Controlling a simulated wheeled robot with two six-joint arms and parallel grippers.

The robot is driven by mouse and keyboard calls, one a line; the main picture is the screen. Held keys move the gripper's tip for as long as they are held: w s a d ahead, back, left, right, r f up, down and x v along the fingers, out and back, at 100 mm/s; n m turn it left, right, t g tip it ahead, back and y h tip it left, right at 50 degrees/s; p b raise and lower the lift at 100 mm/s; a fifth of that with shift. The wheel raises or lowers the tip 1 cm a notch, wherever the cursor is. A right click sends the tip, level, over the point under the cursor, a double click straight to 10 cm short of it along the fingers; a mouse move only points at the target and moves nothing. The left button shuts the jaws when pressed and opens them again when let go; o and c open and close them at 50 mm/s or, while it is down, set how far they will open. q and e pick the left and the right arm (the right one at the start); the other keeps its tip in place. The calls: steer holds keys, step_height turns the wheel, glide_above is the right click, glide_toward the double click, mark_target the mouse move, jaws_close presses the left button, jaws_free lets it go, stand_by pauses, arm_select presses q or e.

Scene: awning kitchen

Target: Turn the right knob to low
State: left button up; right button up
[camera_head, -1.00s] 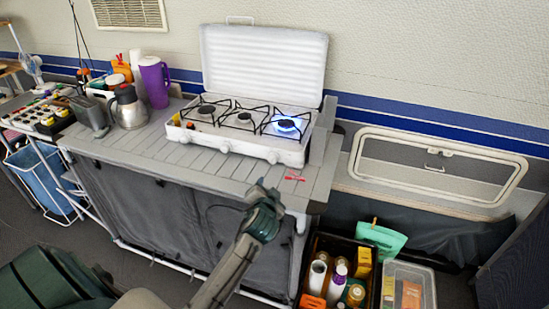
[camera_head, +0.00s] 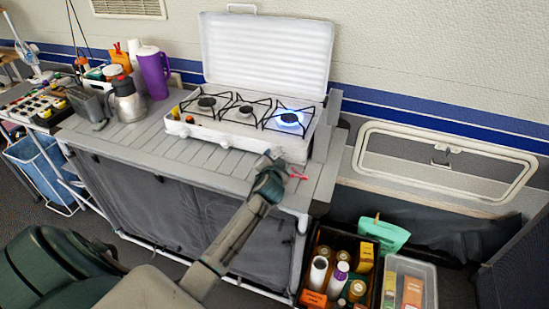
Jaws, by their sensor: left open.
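A white camping stove (camera_head: 205,130) with its lid raised stands on the grey slatted counter. Its right burner (camera_head: 290,119) burns with a blue flame; the other two show no flame. The middle knob (camera_head: 225,143) shows on the front face. The right knob is hidden behind my gripper, so its setting cannot be seen. My left gripper (camera_head: 268,158) is open at the right part of the stove's front. I cannot tell whether it touches the knob. My right gripper is out of view.
A small red item (camera_head: 296,173) lies on the counter (camera_head: 180,152) just right of my gripper. A kettle (camera_head: 127,102) and purple jug (camera_head: 153,73) stand at the left. A crate of bottles (camera_head: 320,241) and a clear bin (camera_head: 410,268) are below right.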

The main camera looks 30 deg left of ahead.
arm_select(q)
steer(key=shift+w+a, duration=0.15)
steer(key=shift+w, duration=0.15)
steer(key=shift+w+f, duration=0.1)
steer(key=shift+f, duration=0.05)
steer(key=c, duration=1)
steer(key=shift+o, duration=0.2)
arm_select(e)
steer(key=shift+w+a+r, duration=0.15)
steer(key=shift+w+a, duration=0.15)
